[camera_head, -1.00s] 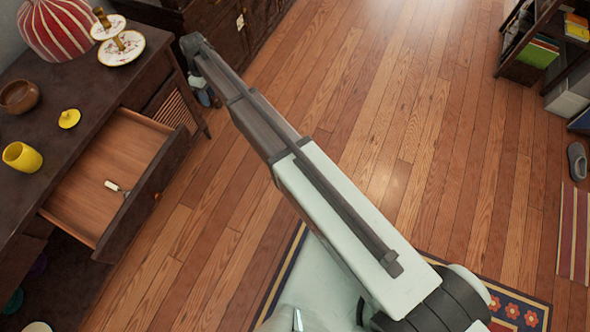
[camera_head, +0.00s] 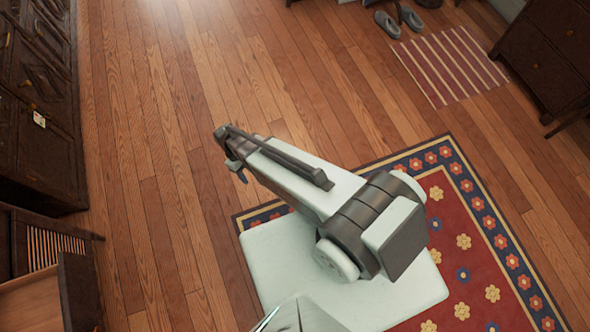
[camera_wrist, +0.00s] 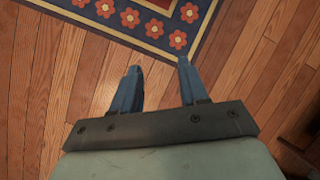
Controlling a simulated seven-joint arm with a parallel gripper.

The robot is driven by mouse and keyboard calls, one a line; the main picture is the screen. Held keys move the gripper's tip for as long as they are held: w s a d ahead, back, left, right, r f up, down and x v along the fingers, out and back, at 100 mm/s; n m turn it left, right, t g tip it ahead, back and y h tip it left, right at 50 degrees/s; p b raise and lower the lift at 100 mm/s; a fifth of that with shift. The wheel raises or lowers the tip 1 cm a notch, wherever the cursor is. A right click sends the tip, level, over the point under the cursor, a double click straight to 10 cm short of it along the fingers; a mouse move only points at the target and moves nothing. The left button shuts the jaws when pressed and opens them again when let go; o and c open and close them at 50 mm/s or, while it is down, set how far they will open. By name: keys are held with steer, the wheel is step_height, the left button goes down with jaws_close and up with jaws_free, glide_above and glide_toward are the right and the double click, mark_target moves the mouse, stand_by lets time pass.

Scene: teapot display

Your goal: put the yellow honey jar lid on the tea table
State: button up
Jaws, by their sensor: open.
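My gripper (camera_wrist: 160,84) is open and empty in the wrist view, its two blue-grey fingers apart above the wooden floor near the patterned rug. In the head view my arm is folded close to my base, and the gripper's fingers are not clear there. The yellow lid is not in view now, and neither is the yellow jar. The tea table cannot be made out in either current view.
An open drawer (camera_head: 32,305) juts out at the lower left. A dark carved cabinet (camera_head: 40,100) stands at the left. A red and blue rug (camera_head: 462,245), a striped mat (camera_head: 450,65) and grey slippers (camera_head: 387,24) lie on the right. The wooden floor between is clear.

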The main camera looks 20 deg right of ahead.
steer(key=s+d+m+g+y, duration=0.1)
steer(key=s+d+m, duration=0.6)
steer(key=s+d, duration=0.9)
steer(key=s+g, duration=0.1)
steer(key=s, duration=0.3)
steer(key=shift+d, duration=0.2)
